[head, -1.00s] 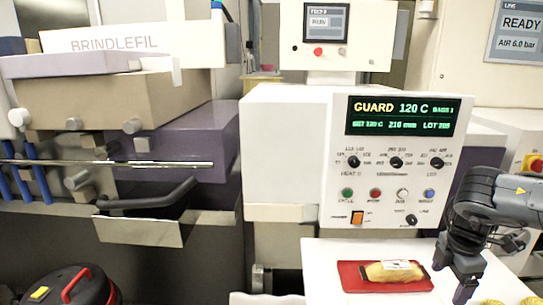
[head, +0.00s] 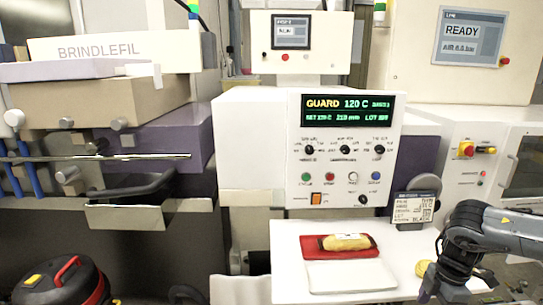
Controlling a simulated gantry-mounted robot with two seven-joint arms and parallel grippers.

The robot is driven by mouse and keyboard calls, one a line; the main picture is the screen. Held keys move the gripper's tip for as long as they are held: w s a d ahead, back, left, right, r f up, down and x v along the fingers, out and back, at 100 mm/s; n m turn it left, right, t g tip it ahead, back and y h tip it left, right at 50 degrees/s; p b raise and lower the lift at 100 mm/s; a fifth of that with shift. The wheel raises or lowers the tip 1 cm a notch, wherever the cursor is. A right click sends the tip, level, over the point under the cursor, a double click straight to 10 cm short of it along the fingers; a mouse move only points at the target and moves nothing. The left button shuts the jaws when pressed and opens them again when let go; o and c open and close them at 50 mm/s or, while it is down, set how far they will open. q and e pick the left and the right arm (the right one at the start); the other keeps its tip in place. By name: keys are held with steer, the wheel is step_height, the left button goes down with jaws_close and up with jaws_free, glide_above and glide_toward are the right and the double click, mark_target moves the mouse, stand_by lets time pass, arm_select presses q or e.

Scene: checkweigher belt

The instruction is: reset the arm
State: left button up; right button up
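My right arm comes in from the right edge, and its dark gripper (head: 438,291) points down at the lower right, beside the white work surface. The fingertips are small and partly cut off by the bottom edge, so I cannot tell whether they are open or shut. A yellowish packed item (head: 346,242) lies on a red tray (head: 312,248) on the white surface (head: 290,285), to the left of the gripper and apart from it. My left gripper is not in view.
A white machine with a control panel (head: 345,180) stands behind the surface. A small label display (head: 414,207) stands at its right. A round yellow item (head: 424,267) lies near my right gripper. A red-and-black vacuum (head: 62,285) stands lower left. A pale flat plate (head: 350,276) lies before the tray.

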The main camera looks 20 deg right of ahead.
steer(key=s+a+f+m+t+y, duration=0.1)
steer(key=s+a+f+y, duration=0.35)
steer(key=a+f, duration=0.55)
steer(key=s+a+f+m+t+y, duration=0.1)
steer(key=s+a+f+y, duration=0.2)
steer(key=s+a+f, duration=0.65)
steer(key=w+a+f+m+t+h+p, duration=0.15)
steer(key=w+a+t, duration=0.25)
steer(key=a, duration=0.5)
steer(key=w+a+f+m+t+b, duration=0.1)
steer(key=w+a+m+t, duration=0.2)
steer(key=a, duration=0.6)
step_height(320, 180, up, 5)
steer(key=w+m+h, duration=0.1)
steer(key=m+h, duration=0.3)
steer(key=m, duration=0.1)
steer(key=s+d+n+g+h+p, duration=0.1)
steer(key=s+d+g+h+p, duration=0.15)
steer(key=s+d+g, duration=0.4)
arm_select(q)
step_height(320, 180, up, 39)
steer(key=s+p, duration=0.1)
steer(key=p, duration=3.5)
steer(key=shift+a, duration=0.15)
arm_select(e)
step_height(320, 180, up, 36)
steer(key=a+t, duration=0.1)
steer(key=shift+s+a+r, duration=0.25)
steer(key=shift+s+a, duration=0.05)
steer(key=shift+s, duration=0.15)
